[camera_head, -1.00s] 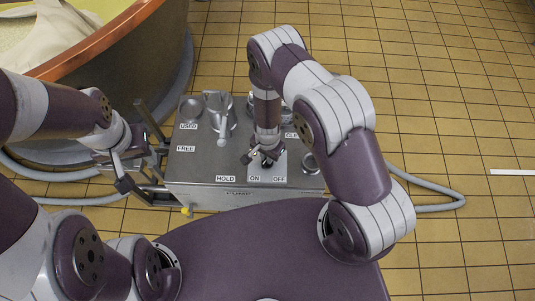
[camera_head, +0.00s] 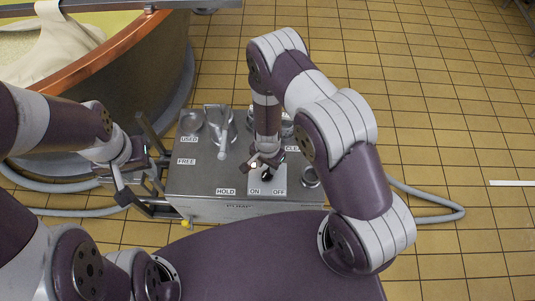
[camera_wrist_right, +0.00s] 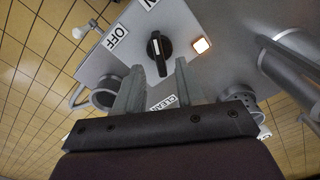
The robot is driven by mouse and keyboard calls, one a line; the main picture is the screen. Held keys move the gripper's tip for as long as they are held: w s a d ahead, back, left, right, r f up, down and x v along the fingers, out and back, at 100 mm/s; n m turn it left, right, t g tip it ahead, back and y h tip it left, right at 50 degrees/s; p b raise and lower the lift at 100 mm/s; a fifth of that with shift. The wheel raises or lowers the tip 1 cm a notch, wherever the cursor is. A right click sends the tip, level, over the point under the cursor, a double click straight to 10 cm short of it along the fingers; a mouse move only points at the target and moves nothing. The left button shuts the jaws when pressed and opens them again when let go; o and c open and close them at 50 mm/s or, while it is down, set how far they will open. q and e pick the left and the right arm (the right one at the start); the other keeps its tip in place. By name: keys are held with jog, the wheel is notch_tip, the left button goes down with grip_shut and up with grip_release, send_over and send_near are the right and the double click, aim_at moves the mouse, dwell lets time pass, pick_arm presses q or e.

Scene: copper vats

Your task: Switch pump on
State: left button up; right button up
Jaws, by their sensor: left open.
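The grey metal pump box (camera_head: 200,205) stands in front of me, with ON and OFF labels (camera_head: 266,191) on its top. A black rotary switch (camera_wrist_right: 157,50) with a white mark sits by these labels; in the head view it is partly hidden. My right gripper (camera_head: 265,162) is above the panel beside the switch. In the right wrist view its fingers (camera_wrist_right: 158,80) are apart and empty, with the switch just beyond their tips and roughly centred. My left gripper (camera_head: 136,180) is open at the box's left side, apart from the switch.
A copper-rimmed vat (camera_head: 130,75) is behind left.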

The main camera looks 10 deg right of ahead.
notch_tip(320, 180, up, 9)
jog(key=p, duration=0.4)
jog(key=shift+r, duration=0.15)
notch_tip(320, 180, up, 19)
jog(key=n+g+p, duration=0.1)
jog(key=n, duration=0.9)
send_over(268, 171)
jog(key=s+d, duration=0.5)
jog(key=s, duration=0.4)
notch_tip(268, 171, up, 8)
jog(key=d+t, duration=0.2)
jog(key=shift+w, duration=0.35)
